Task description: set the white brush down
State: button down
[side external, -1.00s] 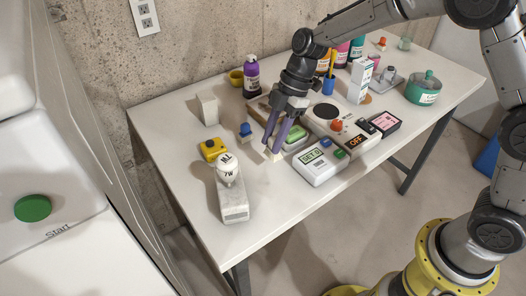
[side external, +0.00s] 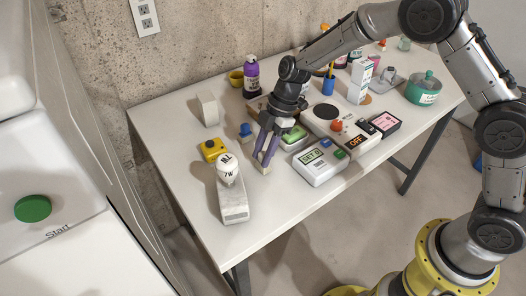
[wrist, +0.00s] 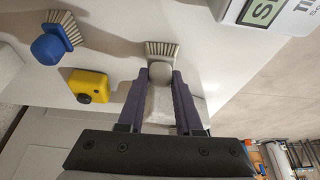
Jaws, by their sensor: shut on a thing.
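The white brush (wrist: 160,71) is between the two purple fingers of my gripper (wrist: 160,82) in the wrist view. Its pale bristles stick out past the fingertips. In the side view the brush (side external: 263,168) is a small pale shape at the tips of my gripper (side external: 264,158), low over the white table. I cannot tell whether it touches the tabletop. The fingers hide part of it.
A lamp block with a white bulb (side external: 228,168) stands to the left, a yellow box (side external: 212,150) and a blue brush (side external: 246,131) behind. A white timer (side external: 320,163) and a green-topped box (side external: 294,136) are to the right. Bare table lies in front.

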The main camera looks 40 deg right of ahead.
jog(key=c, duration=0.6)
grip_release()
jog(key=v, duration=1.2)
jog(key=s+d+r+m+t+h, duration=0.1)
jog(key=s+d+r+m+t, duration=0.1)
jog(key=s+d+r+m, duration=0.45)
jog(key=s+d+m+t+h, duration=0.1)
jog(key=s+d+m, duration=0.1)
jog(key=s, duration=0.5)
jog(key=s+d+r+m+t+h, duration=0.1)
jog(key=s+d+m, duration=0.1)
jog(key=s+m, duration=0.3)
jog(key=s+d+m+t+h, duration=0.1)
jog(key=s+m, duration=0.3)
jog(key=s, duration=0.6)
jog(key=shift+s+d+r+m+t+h, duration=0.25)
jog(key=shift+s+d+r+t+h, duration=0.1)
jog(key=shift+d, duration=0.1)
